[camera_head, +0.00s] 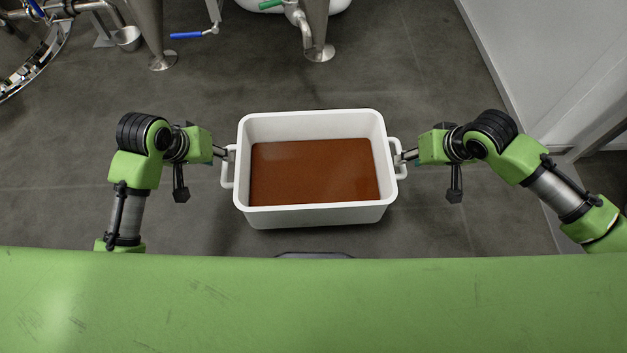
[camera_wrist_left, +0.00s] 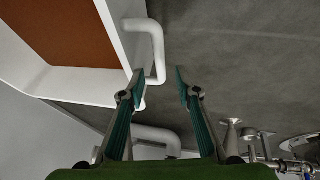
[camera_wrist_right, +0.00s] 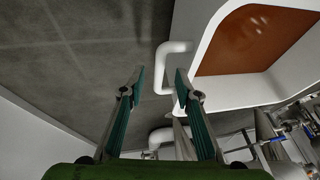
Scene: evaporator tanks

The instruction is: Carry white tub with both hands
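The white tub (camera_head: 315,216) is a rectangular bin with reddish-brown contents (camera_head: 315,172) and a looped handle on each short side. My left gripper (camera_head: 224,153) is at the left handle (camera_head: 227,175). In the left wrist view its fingers (camera_wrist_left: 160,84) are apart, with part of the handle (camera_wrist_left: 156,45) showing between the tips. My right gripper (camera_head: 406,155) is at the right handle (camera_head: 402,172). In the right wrist view its fingers (camera_wrist_right: 159,82) are apart, and the handle (camera_wrist_right: 161,68) shows between the tips. I cannot tell whether any finger touches a handle.
Metal tank legs (camera_head: 318,30) and pipes with a blue-handled valve (camera_head: 187,35) stand beyond the tub. A pale wall (camera_head: 545,60) is at the right. The grey floor (camera_head: 420,80) around the tub is clear.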

